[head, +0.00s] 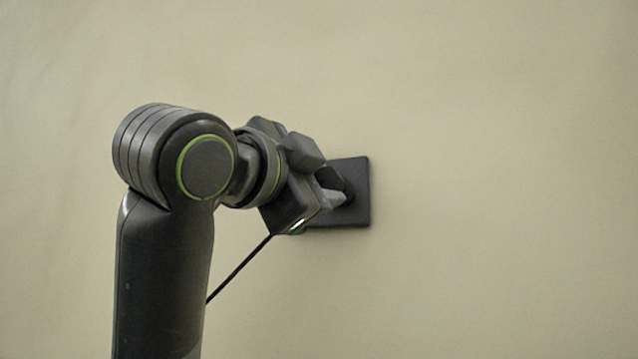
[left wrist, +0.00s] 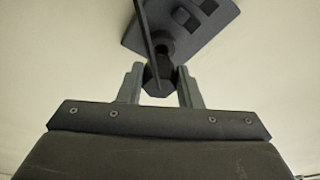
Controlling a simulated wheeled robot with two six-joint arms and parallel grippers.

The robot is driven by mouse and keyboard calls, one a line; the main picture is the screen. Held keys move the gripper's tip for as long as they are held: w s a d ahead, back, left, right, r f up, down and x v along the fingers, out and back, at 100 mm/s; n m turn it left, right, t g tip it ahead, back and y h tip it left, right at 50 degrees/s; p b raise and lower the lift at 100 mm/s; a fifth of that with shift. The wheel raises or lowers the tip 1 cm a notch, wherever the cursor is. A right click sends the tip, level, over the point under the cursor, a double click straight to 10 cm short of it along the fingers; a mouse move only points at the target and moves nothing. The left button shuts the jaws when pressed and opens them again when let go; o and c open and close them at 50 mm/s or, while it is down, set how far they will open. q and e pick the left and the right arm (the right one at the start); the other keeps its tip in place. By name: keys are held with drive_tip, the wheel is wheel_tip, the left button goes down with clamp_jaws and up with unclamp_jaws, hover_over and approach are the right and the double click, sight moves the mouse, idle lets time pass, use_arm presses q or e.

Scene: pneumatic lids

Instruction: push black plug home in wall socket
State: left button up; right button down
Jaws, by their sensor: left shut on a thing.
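The wall socket is a dark square plate (head: 359,211) on the wall in the head view. The left wrist view shows the plate (left wrist: 222,22) at the top, with dark square openings in it. My left gripper (head: 338,192) is at the plate, shut on the black plug. In the left wrist view the plug (left wrist: 160,82) sits between the two fingers of my left gripper (left wrist: 161,80), and its front end meets the plate. I cannot tell how deep it sits. In the head view my gripper mostly hides the plug. My right gripper is not in view.
A thin black cord (head: 238,268) runs down and left from the gripper in the head view. It also crosses in front of the plug and plate in the left wrist view (left wrist: 145,35). The beige wall (head: 500,180) is bare to the right.

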use_arm(q)
drive_tip(key=shift+w+d+p, duration=0.2)
drive_tip(key=shift+w, duration=0.45)
drive_tip(key=shift+w+d+p, duration=0.15)
drive_tip(key=shift+w+d, duration=0.05)
drive_tip(key=shift+w, duration=0.45)
drive_tip(key=o, duration=1)
drive_tip(key=shift+o, duration=0.2)
drive_tip(key=shift+s, duration=0.1)
drive_tip(key=shift+s+a+f+b, duration=0.15)
drive_tip(key=shift+s+a+b, duration=0.15)
drive_tip(key=shift+s+b, duration=0.2)
drive_tip(key=shift+b+v, duration=1.4)
drive_tip(key=shift+v, duration=1.45)
